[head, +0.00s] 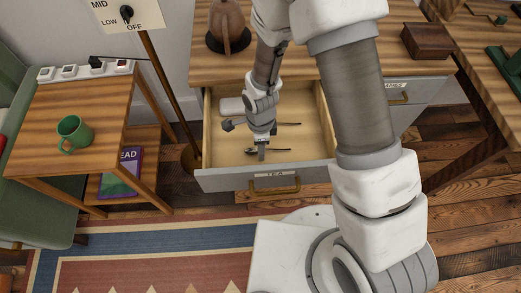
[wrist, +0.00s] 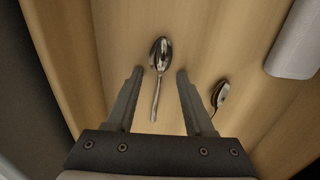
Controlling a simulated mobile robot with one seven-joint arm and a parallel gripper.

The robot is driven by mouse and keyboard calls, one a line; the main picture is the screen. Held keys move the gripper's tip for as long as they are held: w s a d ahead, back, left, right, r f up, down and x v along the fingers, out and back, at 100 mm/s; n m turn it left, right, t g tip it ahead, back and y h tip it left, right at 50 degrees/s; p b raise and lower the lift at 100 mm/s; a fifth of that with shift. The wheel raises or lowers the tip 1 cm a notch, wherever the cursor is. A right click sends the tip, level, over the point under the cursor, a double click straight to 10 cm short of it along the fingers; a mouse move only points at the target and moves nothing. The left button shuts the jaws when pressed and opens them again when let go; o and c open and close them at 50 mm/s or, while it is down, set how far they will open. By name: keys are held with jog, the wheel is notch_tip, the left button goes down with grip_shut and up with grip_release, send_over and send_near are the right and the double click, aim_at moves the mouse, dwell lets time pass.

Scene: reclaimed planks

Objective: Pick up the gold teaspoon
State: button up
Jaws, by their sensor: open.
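My gripper (head: 261,154) is open and reaches down into the open drawer (head: 325,125) labelled TEA. In the wrist view, a silvery spoon (wrist: 158,75) lies on the drawer floor between the two open fingers (wrist: 159,78), bowl away from my palm. Its handle runs back toward the palm. A second, darker brownish spoon (wrist: 222,94) lies just right of the right finger, its handle partly hidden by it. In the head view, one spoon (head: 279,149) lies by my fingertips and another (head: 287,124) farther back. Neither clearly looks gold, so I cannot tell which is the gold teaspoon.
A pale block-like item (wrist: 296,40) lies in the drawer; it also shows at the drawer's back left (head: 231,105). The drawer walls surround my gripper closely. A side table (head: 85,95) with a green mug (head: 74,133) stands left. A wooden box (head: 427,41) sits on the counter.

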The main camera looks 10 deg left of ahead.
jog(key=shift+c, duration=0.2)
grip_shut()
jog(key=shift+r, duration=0.15)
